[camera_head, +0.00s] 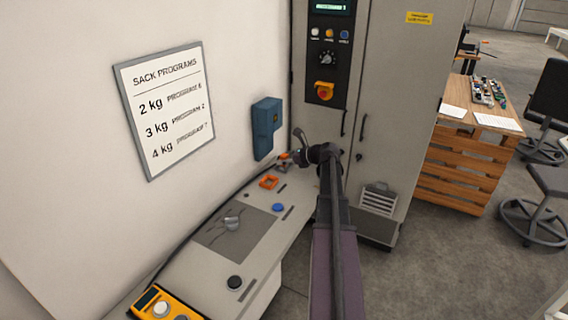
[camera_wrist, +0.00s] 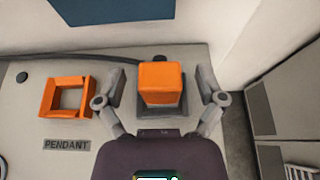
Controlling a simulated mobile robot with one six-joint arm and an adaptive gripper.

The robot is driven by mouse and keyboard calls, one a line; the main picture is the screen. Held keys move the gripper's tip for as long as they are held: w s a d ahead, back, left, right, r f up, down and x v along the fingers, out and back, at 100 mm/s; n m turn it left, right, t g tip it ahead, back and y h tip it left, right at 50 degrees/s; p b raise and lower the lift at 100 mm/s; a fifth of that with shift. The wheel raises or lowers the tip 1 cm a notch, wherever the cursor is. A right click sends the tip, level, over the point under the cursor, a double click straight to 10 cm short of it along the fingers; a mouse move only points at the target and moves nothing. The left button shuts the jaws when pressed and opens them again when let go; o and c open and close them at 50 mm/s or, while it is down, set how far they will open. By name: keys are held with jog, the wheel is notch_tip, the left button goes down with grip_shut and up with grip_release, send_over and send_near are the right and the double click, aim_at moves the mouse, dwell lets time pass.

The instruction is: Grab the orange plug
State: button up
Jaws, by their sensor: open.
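The orange plug (camera_wrist: 162,80) is a block on a grey base at the far end of the grey console, in the middle of the wrist view. My gripper (camera_wrist: 160,88) is open, with one finger to the left of the plug and one to the right. A gap shows between each finger and the plug, and nothing is held. In the head view a small bit of the plug (camera_head: 284,156) shows beside my gripper (camera_head: 293,158). My gripper and wrist hide much of it there.
An orange square frame (camera_wrist: 66,97) lies left of the plug, above a "PENDANT" label (camera_wrist: 67,145). A blue wall box (camera_head: 266,127) hangs behind the console (camera_head: 190,262). A grey cabinet (camera_head: 385,110) stands on the right. A blue button (camera_head: 278,207) sits on the console.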

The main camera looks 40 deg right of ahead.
aim_at(285, 155)
grip_shut()
dwell(0.3)
jog(key=shift+r, duration=0.15)
notch_tip(285, 155, up, 3)
jog(key=p, duration=0.3)
jog(key=shift+r+p, duration=0.15)
jog(key=shift+p, duration=0.15)
jog(key=shift+s+r, duration=0.15)
jog(key=shift+s, duration=0.1)
jog(key=s+d, duration=0.1)
jog(key=s, duration=0.4)
jog(key=s+d+p, duration=0.1)
jog(key=s+d, duration=0.1)
jog(key=s, duration=0.2)
jog(key=s+d+r, duration=0.1)
jog(key=s+d, duration=0.1)
jog(key=s, duration=0.3)
jog(key=shift+s+d, duration=0.25)
jog(key=shift+s, duration=0.05)
